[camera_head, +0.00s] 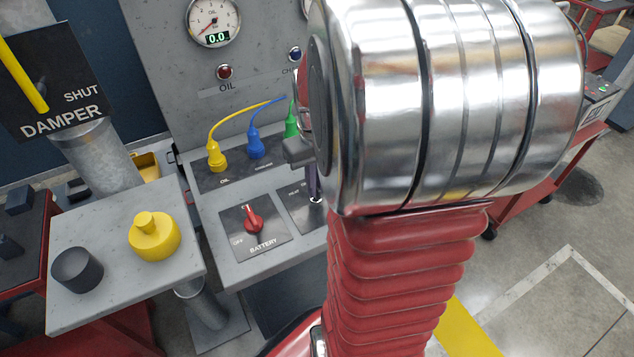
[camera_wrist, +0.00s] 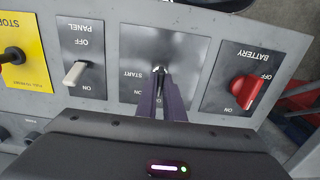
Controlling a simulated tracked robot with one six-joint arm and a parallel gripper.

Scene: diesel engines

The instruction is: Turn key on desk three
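The key (camera_wrist: 160,70) is a small shiny metal piece in a dark switch plate (camera_wrist: 132,60) marked START and ON, in the middle of the wrist view, which shows the panel upside down. My gripper (camera_wrist: 163,82) has its two purple-grey fingers close together at the key, one on either side, and looks shut on it. In the head view, the silver key base (camera_head: 316,200) shows just below my gripper (camera_head: 313,188). My arm hides much of that switch plate and the panel to its right.
A red battery switch (camera_head: 254,220) sits left of the key in the head view. Yellow (camera_head: 217,160), blue (camera_head: 255,148) and green (camera_head: 291,124) plugs with cables stand behind. A white panel switch (camera_wrist: 75,73) lies left in the wrist view. A side table (camera_head: 110,300) holds yellow and black knobs.

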